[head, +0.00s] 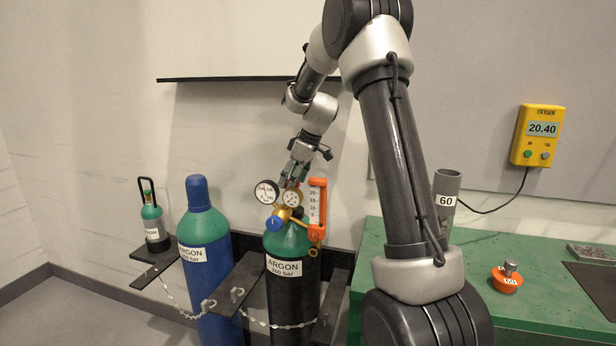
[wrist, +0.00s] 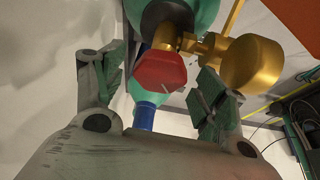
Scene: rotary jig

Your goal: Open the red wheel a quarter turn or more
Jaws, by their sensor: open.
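The red wheel (wrist: 160,70) is a small faceted knob on the brass valve in the wrist view. It appears between my two fingers, with space on both sides; I cannot tell how deep it sits between them. In the head view I cannot make it out behind my gripper (head: 294,180). My gripper (wrist: 161,80) is open and empty, its green-padded fingers apart, pointing down at the valve. The brass regulator (wrist: 252,65) is right of the wheel. In the head view the valve tops the black argon cylinder (head: 290,290) with its green shoulder.
Two gauges (head: 266,192), a blue knob (head: 276,222) and an orange-framed flowmeter (head: 317,208) crowd the valve. A blue argon cylinder (head: 200,255) and a small bottle (head: 153,222) stand left. A green bench (head: 400,290) is right.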

